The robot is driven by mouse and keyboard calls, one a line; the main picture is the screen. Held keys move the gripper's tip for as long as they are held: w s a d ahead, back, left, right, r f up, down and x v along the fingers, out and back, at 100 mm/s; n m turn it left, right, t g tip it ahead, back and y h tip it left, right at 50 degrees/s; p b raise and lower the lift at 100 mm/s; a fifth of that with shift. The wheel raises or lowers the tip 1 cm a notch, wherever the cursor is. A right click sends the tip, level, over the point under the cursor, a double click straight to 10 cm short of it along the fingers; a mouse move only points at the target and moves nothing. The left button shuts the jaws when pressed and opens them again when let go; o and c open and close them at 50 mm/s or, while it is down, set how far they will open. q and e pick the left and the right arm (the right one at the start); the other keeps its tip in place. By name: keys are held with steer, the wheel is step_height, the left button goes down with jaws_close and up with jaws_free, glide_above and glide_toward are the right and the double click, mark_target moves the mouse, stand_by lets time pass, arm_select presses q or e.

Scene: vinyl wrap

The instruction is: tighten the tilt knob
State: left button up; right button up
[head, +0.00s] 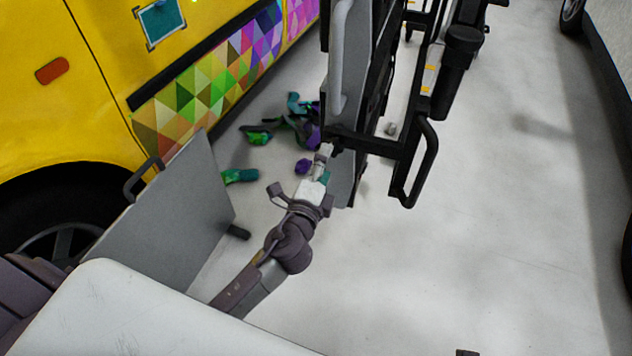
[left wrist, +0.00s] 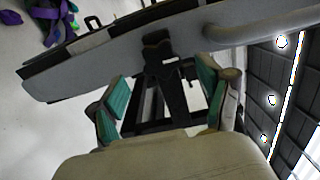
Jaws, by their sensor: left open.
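My left gripper (head: 325,164) is at the near end of a tall grey panel on a black frame (head: 372,146). In the left wrist view, the left gripper (left wrist: 163,93) is open, with teal pads on both fingers and a gap between them. A dark knob-like part (left wrist: 157,46), which looks like the tilt knob, sits at the grey panel's edge just beyond the fingertips, roughly centred between them. I cannot tell whether the fingers touch it. In the head view the gripper and frame hide it. My right gripper is not in view.
A yellow van (head: 60,90) with a coloured triangle pattern stands at the left. A grey board with a handle (head: 165,210) leans near its wheel. Purple and green scraps (head: 285,130) lie on the floor behind the gripper. The floor (head: 480,230) at right is clear.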

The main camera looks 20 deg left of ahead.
arm_select(q)
steer(key=s, duration=0.7)
steer(key=shift+s+d, duration=0.2)
steer(key=shift+s, duration=0.15)
